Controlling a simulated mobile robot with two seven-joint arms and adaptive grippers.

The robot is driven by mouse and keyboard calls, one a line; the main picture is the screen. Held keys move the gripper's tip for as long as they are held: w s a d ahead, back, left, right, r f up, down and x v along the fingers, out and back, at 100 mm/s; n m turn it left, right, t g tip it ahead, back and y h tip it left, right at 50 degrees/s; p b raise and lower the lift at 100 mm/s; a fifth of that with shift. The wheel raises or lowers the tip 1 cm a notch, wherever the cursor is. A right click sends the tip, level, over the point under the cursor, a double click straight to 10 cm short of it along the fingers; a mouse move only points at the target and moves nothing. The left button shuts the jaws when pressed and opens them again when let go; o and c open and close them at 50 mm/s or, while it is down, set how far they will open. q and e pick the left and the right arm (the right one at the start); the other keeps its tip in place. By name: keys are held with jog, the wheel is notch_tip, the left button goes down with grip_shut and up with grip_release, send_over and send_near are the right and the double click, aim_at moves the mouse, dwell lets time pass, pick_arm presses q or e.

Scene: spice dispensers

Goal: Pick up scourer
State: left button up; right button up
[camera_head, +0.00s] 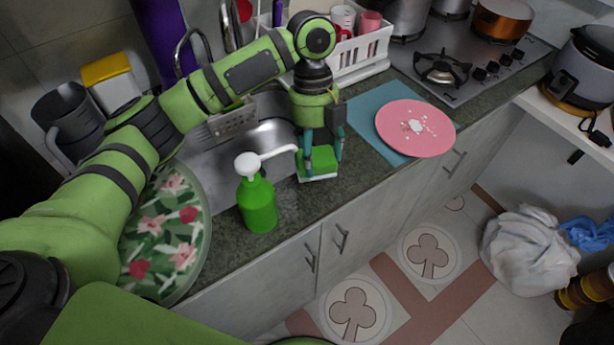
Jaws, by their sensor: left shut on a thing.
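The scourer (319,163) is a small block, green on top with a pale lower edge. It is at the counter's front edge, just right of the soap bottle. My left gripper (321,155) points down over it, with one finger on each side, and is shut on it. I cannot tell whether the scourer still touches the counter. My right gripper is not in view.
A green pump bottle (258,205) with a white nozzle stands close left of the scourer. A floral plate (165,235) is further left. A pink plate (414,128) lies on a blue mat (372,104) to the right. The sink (228,153) and white dish rack (358,58) are behind.

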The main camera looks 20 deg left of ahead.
pick_arm(q)
jog(key=w+d+r+b, duration=0.2)
jog(key=w+r, duration=0.3)
jog(key=w, duration=0.3)
jog(key=shift+d, duration=0.1)
jog(key=shift+c, duration=0.6)
jog(key=shift+d+f, duration=0.1)
